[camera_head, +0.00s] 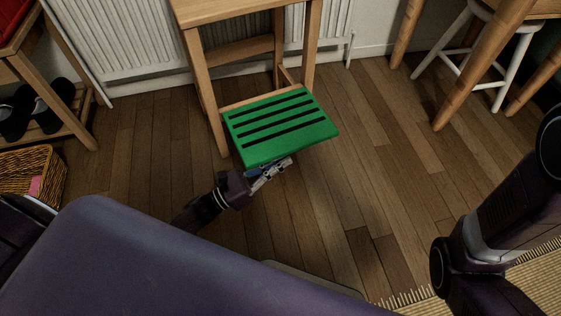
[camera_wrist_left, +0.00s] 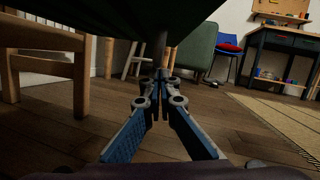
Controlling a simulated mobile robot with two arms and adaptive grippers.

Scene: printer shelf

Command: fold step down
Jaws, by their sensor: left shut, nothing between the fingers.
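The green slatted step (camera_head: 284,128) sticks out from the front of the wooden step stool (camera_head: 215,105) in the head view. It looks roughly level, with dark slots across its top. My left gripper (camera_head: 283,163) is low at the step's front edge, with its fingers shut and empty. In the left wrist view, the shut fingers (camera_wrist_left: 161,82) point ahead below the dark green underside of the step (camera_wrist_left: 190,18). I cannot tell whether the fingertips touch the step. My right arm shows at the right, but its gripper is out of view.
A white radiator (camera_head: 140,45) stands on the wall behind the stool. A wicker basket (camera_head: 50,165) and a wooden shoe rack (camera_head: 50,135) are at the left. A white stool (camera_head: 465,45) stands at the back right. The wooden floor right of the step is clear.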

